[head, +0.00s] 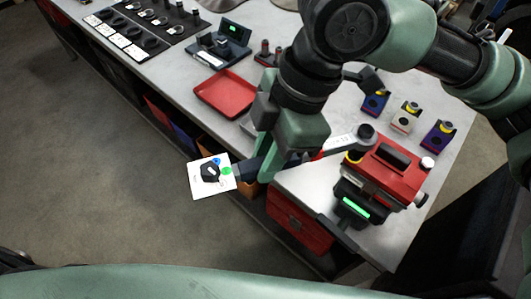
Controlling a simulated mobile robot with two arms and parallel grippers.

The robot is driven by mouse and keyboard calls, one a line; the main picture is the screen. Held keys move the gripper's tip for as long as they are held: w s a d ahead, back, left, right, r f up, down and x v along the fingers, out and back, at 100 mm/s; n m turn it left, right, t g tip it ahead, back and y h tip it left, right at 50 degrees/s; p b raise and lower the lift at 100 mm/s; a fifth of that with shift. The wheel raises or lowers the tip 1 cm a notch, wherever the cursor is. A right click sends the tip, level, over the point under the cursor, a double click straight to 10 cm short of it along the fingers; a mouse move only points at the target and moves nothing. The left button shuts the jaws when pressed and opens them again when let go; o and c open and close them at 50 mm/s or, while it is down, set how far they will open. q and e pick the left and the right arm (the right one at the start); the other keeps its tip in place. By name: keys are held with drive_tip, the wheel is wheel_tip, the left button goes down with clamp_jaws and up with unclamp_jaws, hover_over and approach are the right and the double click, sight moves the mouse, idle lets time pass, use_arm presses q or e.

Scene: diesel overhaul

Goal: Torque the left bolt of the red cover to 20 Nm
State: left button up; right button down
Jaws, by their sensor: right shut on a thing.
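The red cover (398,177) sits on a dark fixture at the bench's near right corner. My right gripper is shut on the wrench, whose red part shows beside the fingers. A pale-topped bolt (427,163) is on the cover's right side. A green-lit display (355,207) is at the fixture's front. My left gripper is out of view.
A red tray (226,93) lies on the bench left of my arm. Small blocks with yellow-ringed parts (404,117) stand behind the cover. Floor at left is clear.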

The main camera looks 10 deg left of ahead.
drive_tip(key=shift+f, duration=0.85)
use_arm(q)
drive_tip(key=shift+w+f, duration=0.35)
use_arm(e)
drive_tip(key=shift+w+a, duration=0.15)
drive_tip(key=shift+w, duration=0.05)
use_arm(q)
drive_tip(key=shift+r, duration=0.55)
use_arm(e)
drive_tip(key=shift+w, duration=0.15)
use_arm(q)
drive_tip(key=shift+p, duration=0.3)
